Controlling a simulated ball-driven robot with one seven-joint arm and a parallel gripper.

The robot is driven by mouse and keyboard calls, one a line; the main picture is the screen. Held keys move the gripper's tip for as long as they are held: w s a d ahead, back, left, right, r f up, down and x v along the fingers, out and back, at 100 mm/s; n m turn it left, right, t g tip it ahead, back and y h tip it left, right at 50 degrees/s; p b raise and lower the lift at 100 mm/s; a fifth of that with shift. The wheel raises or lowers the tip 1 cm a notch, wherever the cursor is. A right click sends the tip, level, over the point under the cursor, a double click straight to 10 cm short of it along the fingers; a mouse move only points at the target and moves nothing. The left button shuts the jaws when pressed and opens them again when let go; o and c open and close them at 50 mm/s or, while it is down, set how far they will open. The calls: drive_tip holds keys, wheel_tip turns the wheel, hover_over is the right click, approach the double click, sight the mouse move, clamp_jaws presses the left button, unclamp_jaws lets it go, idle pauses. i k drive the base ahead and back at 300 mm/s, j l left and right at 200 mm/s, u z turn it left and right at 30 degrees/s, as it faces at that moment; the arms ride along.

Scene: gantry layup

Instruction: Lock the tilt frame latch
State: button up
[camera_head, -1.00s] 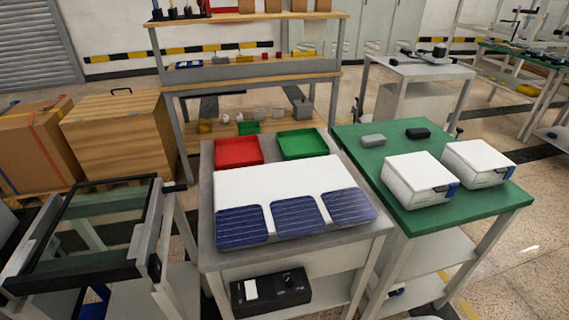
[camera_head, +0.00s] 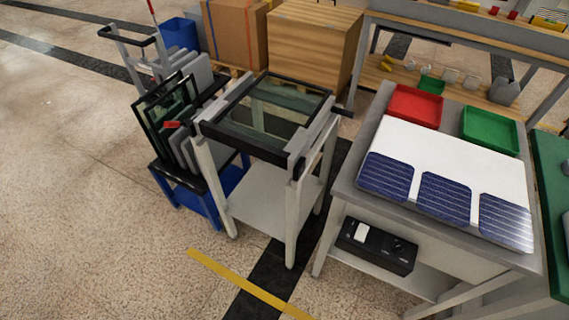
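The tilt frame (camera_head: 207,131) is a black-edged frame with a glass pane (camera_head: 268,112), on a pale four-legged stand with a lower shelf. It stands left of the solar cell table in the head view. A grey block with a dark knob (camera_head: 298,167) sits at the frame's near right corner. The latch's state cannot be made out. My gripper is not in view.
A blue-legged rack (camera_head: 190,194) with upright panels stands close on the frame's left. The table (camera_head: 357,150) at right holds solar cells, a red tray (camera_head: 415,106) and a green tray (camera_head: 490,130). Boxes (camera_head: 318,45) stand behind. The floor in front, with a yellow line (camera_head: 245,284), is clear.

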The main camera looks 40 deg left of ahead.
sight(167, 123)
drive_tip(key=u, duration=1.7)
